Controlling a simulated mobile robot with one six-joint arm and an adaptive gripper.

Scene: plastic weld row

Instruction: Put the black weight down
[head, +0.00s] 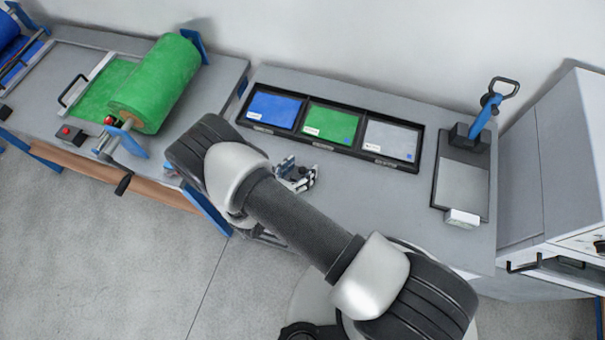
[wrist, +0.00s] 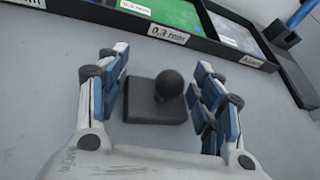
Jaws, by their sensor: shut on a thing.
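The black weight (wrist: 150,106), a flat square plate with a round knob, is between the fingers of my gripper (wrist: 162,82) in the wrist view. My gripper is shut on it. In the head view my gripper (head: 299,175) is over the grey table (head: 400,205), in front of the black tray; the weight is mostly hidden there by the fingers. I cannot tell whether the weight's underside touches the table.
A black three-part tray (head: 421,142) holds blue, green and grey sheets behind my gripper. A blue-handled press (head: 463,165) stands at the right, with a white block (head: 462,218) at its front. A green roll (head: 160,85) is at the left. Table between gripper and press is clear.

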